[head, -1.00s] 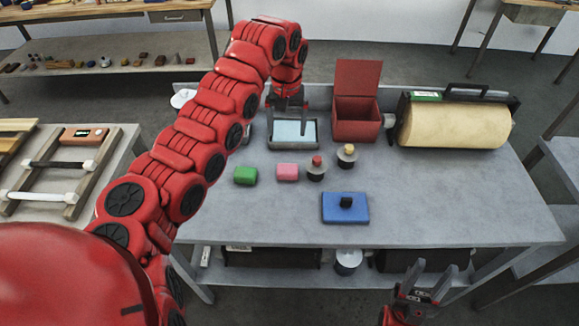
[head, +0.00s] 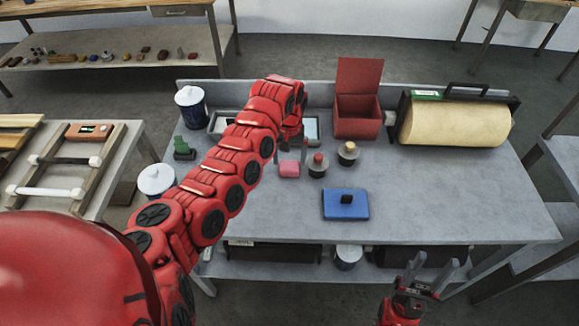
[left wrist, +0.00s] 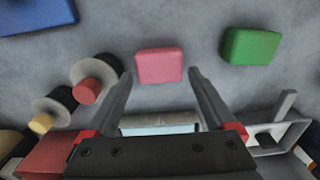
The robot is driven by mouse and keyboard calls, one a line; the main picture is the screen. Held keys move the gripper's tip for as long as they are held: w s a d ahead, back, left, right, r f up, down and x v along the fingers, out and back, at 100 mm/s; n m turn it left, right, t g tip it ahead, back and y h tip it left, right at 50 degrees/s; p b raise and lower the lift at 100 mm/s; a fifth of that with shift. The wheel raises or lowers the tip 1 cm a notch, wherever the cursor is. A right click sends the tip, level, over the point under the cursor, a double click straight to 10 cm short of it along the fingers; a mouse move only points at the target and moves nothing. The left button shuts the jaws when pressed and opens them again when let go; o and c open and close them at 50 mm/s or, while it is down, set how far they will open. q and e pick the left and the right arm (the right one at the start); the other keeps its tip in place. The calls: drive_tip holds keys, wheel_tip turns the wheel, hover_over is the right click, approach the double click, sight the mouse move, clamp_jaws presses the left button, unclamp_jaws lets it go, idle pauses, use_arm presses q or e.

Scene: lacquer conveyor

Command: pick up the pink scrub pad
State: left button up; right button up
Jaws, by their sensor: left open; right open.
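The pink scrub pad (head: 289,170) lies flat on the grey workbench, left of a black-and-grey piece with a red knob (head: 318,165). My left gripper (head: 291,153) is open and empty, above and just behind the pad in the head view. In the left wrist view the pink pad (left wrist: 159,66) shows centred between the spread fingertips, slightly ahead of them; contact cannot be seen. My right gripper (head: 433,267) is open and empty in front of the bench's front edge, low at the right.
A green block (left wrist: 250,46) lies beside the pad, hidden by my arm in the head view. A yellow-knobbed piece (head: 348,153), blue block (head: 346,203), red open box (head: 357,118) and large roll (head: 455,122) stand on the bench. The bench's right front is clear.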

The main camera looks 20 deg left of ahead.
sight(290, 165)
use_arm(q)
wheel_tip(290, 165, down, 4)
drive_tip(key=shift+s+r+p, duration=0.15)
drive_tip(key=shift+r+p, duration=0.1)
drive_tip(key=shift+p, duration=0.35)
drive_tip(key=shift+f, duration=0.3)
drive_tip(key=c, duration=1)
drive_tip(key=shift+r, duration=0.15)
